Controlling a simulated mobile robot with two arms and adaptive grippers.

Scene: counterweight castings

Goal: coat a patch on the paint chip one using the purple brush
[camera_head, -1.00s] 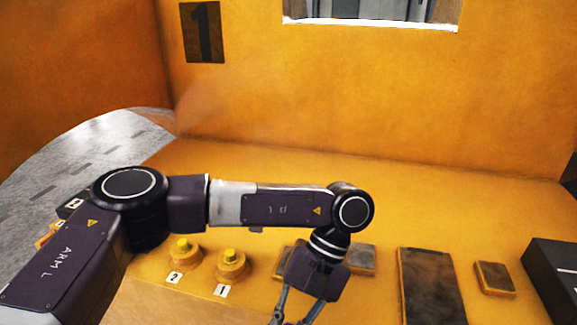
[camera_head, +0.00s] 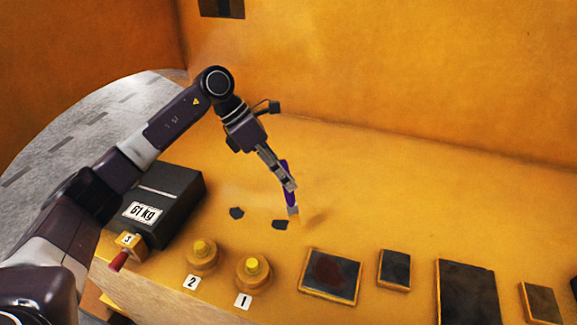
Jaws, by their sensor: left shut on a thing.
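My left gripper (camera_head: 291,184) is shut on the purple brush (camera_head: 291,197), above the yellow surface. The brush slants with its pale tip (camera_head: 294,212) pointing down. Two small dark patches, which look like paint chips, show on the surface: one left of the brush (camera_head: 236,212) and one just below and left of its tip (camera_head: 280,224). Neither carries a number that I can see, so I cannot tell which is one. I cannot tell whether the bristles touch the surface. My right gripper is not in view.
A black block marked 61 kg (camera_head: 179,190) stands at left. Round yellow-knobbed pieces stand by labels 2 (camera_head: 201,258) and 1 (camera_head: 253,274). A dark plate with a reddish smear (camera_head: 330,274) and several other dark plates lie along the front. The surface right of the brush is clear.

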